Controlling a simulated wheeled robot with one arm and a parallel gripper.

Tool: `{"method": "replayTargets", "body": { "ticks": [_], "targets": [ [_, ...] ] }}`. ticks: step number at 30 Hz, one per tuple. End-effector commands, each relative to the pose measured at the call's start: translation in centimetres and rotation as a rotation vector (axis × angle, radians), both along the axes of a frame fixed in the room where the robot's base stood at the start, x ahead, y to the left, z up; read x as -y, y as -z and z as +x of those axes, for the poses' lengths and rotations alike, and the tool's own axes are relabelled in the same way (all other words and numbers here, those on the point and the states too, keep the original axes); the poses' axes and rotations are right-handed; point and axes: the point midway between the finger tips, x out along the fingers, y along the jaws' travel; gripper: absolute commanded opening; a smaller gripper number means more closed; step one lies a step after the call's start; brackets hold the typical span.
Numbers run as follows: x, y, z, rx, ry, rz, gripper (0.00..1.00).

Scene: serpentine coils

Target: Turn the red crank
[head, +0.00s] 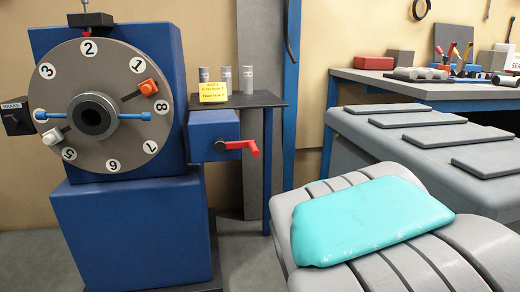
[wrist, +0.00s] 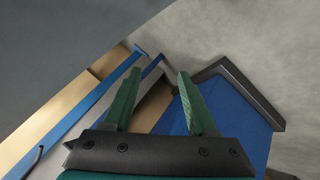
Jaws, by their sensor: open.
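The red crank (head: 243,146) sticks out to the right of a blue box (head: 214,133) beside the dial machine in the head view. Its handle ends in a short downward grip. My gripper (wrist: 154,88) shows only in the wrist view, with two green fingers spread apart and nothing between them. The crank cannot be made out in the wrist view, so how far my gripper is from it cannot be told.
A blue machine with a grey numbered dial (head: 60,88) stands at left. A small dark table (head: 262,99) holds grey cylinders and a yellow note (head: 213,92). A turquoise cushion (head: 365,220) lies on a grey ribbed surface at front right. A workbench (head: 390,82) stands behind.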

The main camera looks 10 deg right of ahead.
Motion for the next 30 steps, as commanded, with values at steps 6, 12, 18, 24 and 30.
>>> {"method": "replayTargets", "body": {
  "ticks": [6,12,18,24,30],
  "targets": [
    [-0.3,-3.2,5.6,0.188,-0.072,-0.062,0.58],
    [-2.6,-8.6,12.7,0.461,-0.208,-0.151,0.58],
    [-6.4,-13.8,17.2,0.712,-0.358,-0.223,0.58],
    [-8.4,-16.0,18.4,0.813,-0.424,-0.246,0.58],
    [-8.6,-16.3,19.1,0.825,-0.432,-0.249,0.58]
  ]
}}
